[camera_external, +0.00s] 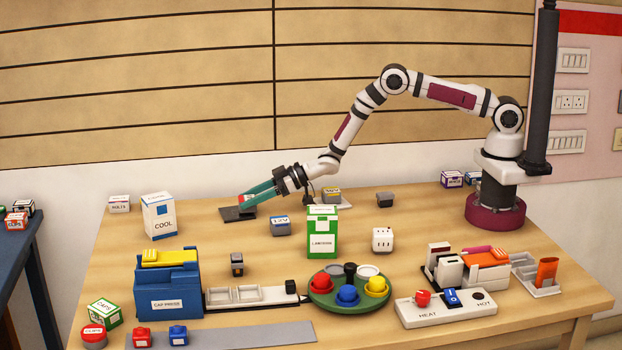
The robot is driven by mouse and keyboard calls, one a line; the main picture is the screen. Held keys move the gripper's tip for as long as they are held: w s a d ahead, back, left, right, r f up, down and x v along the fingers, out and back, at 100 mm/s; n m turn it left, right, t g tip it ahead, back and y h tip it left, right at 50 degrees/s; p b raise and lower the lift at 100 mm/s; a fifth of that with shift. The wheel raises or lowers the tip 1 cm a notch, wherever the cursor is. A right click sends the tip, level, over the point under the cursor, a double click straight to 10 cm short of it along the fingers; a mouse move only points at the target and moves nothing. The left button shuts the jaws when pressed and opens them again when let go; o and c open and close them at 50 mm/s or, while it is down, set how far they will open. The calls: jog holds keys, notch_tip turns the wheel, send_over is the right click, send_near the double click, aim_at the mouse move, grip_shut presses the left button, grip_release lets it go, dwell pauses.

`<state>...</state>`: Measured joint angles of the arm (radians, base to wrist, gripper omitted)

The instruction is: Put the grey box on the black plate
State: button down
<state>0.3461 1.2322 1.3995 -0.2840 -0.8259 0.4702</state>
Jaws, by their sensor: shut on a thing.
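The black plate (229,214) lies flat on the table, left of centre towards the back. My gripper (246,201), with teal fingers, reaches down-left over the plate's right part. It is shut on a small box, which I take to be the grey box (246,208). A red and white patch shows at its top, and the fingers hide much of it. The box is at or just above the plate; I cannot tell whether it touches.
A blue-grey 12V box (280,227) stands right of the plate, and a white COOL carton (159,217) stands left. A green carton (322,232), a white socket cube (383,240) and a dark grey block (384,200) stand further right. Bare table lies in front of the plate.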

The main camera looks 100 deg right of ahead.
jog(key=shift+f, duration=0.1)
jog(key=shift+c, duration=1)
grip_release()
jog(key=s+r, duration=0.2)
jog(key=shift+s+r, duration=0.4)
notch_tip(320, 180, up, 6)
jog(key=shift+f, duration=0.1)
jog(key=s+a+r+m+g+h, duration=0.1)
jog(key=s+a+r+g, duration=0.1)
jog(key=s+r, duration=0.3)
jog(key=s+a+r+m+g, duration=0.2)
jog(key=s+a+g, duration=0.1)
jog(key=s, duration=0.4)
jog(key=s+a+r+m+g+h, duration=0.1)
jog(key=s+a+r+g, duration=0.1)
jog(key=s+r, duration=0.35)
jog(key=s+a+g+y, duration=0.2)
jog(key=s+a, duration=0.4)
jog(key=s, duration=0.9)
jog(key=s+a+m+g+y, duration=0.1)
jog(key=s+a+g, duration=0.3)
jog(key=s, duration=1.1)
jog(key=shift+s+a+f+m+g+y, duration=0.3)
jog(key=shift+s+a+g+y, duration=0.1)
jog(key=shift+a, duration=0.6)
